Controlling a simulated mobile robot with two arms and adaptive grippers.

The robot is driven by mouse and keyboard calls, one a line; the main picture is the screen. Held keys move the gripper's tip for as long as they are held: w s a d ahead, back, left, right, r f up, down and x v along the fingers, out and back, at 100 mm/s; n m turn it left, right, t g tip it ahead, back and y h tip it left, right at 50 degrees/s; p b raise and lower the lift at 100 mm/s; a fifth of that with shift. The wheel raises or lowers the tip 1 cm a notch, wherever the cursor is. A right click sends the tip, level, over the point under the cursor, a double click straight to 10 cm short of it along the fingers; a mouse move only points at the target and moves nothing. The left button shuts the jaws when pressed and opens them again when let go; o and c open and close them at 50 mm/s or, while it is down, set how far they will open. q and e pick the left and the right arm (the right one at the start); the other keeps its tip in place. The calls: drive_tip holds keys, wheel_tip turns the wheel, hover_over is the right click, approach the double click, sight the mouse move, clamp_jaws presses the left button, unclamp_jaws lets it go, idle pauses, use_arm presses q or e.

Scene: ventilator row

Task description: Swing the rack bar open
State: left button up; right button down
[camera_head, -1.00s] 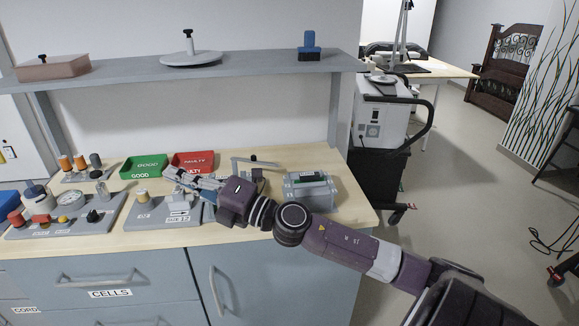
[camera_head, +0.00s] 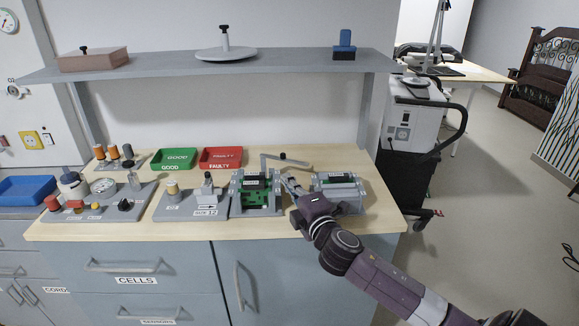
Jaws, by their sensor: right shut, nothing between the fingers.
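The grey rack bar (camera_head: 296,163) lies behind the rack at the back of the bench, with a small black knob on it. It reaches right from a bend near the green board's rack. The rack (camera_head: 236,208) holds a green circuit board (camera_head: 256,197) upright or leaning; I cannot tell which. My right gripper (camera_head: 287,183) is shut and empty, just right of the green board and in front of the bar. It looks apart from the bar, though the exact gap is hard to judge. My left gripper is out of view.
A second grey unit (camera_head: 347,205) stands right of my gripper, close to my wrist. A green GOOD tray (camera_head: 174,167) and a red FAULTY tray (camera_head: 220,167) sit behind left. A grey shelf (camera_head: 280,65) hangs above. Bare wood (camera_head: 200,233) runs along the front.

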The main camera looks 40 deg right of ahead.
sight(289, 161)
drive_tip(key=shift+w+d+p, duration=0.15)
drive_tip(key=shift+w+d, duration=0.5)
drive_tip(key=shift+w, duration=0.3)
drive_tip(key=shift+w+d+p, duration=0.15)
drive_tip(key=shift+w+d, duration=0.55)
drive_tip(key=shift+w, duration=0.25)
drive_tip(key=shift+w+d+p, duration=0.15)
drive_tip(key=shift+w+d, duration=0.5)
drive_tip(key=shift+w, duration=0.3)
drive_tip(key=shift+w+d, duration=0.2)
drive_tip(key=shift+d, duration=0.5)
